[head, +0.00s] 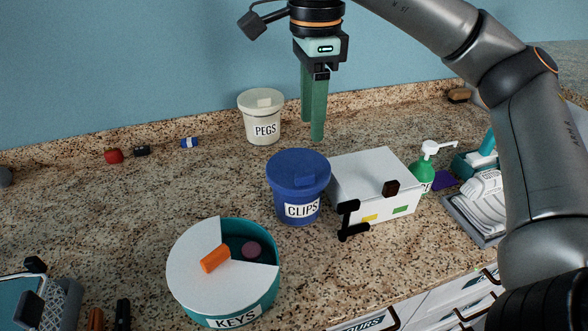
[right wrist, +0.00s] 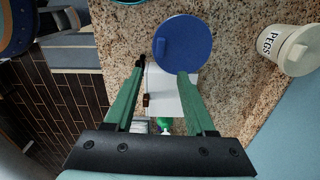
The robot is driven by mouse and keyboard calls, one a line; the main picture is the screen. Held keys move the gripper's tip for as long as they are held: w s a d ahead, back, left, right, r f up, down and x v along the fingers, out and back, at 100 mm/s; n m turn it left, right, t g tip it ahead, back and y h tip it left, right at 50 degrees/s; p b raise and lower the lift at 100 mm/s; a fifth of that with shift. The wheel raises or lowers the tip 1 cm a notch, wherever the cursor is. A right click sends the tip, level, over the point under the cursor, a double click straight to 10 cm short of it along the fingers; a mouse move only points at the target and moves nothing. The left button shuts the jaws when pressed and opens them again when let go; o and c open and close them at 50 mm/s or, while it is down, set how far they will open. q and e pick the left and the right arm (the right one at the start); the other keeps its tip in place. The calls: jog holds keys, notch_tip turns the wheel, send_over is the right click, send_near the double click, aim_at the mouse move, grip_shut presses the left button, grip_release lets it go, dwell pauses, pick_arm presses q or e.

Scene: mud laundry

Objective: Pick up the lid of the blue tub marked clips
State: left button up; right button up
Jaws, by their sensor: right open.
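The blue tub marked CLIPS (head: 296,207) stands upright on the counter with its round blue lid (head: 288,164) on top. The lid has a small block-shaped blue handle (head: 304,181). In the right wrist view the lid (right wrist: 196,48) lies just beyond my fingertips, toward the right finger, with its handle (right wrist: 161,48) on the left side. My right gripper (head: 312,130) points down with its green fingers apart and nothing between them. It hangs above the counter, up and slightly right of the tub in the head view, not touching the lid. My left gripper does not show.
A white box (head: 375,175) with black fittings stands right beside the tub. The cream PEGS tub (head: 262,128) is behind it. The teal KEYS tub (head: 238,315) with a partly open white top is in front. A green pump bottle (head: 423,174) stands right.

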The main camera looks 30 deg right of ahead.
send_over(305, 174)
jog(key=f, duration=0.4)
jog(key=shift+s+d+f+b, duration=0.15)
jog(key=shift+d+f+b, duration=0.15)
jog(key=shift+d+b, duration=0.1)
jog(key=shift+a+f, duration=0.2)
jog(key=shift+f, duration=1.3)
jog(key=shift+a+f, duration=0.15)
jog(key=shift+f, duration=1.35)
jog(key=shift+c, duration=0.2)
grip_shut()
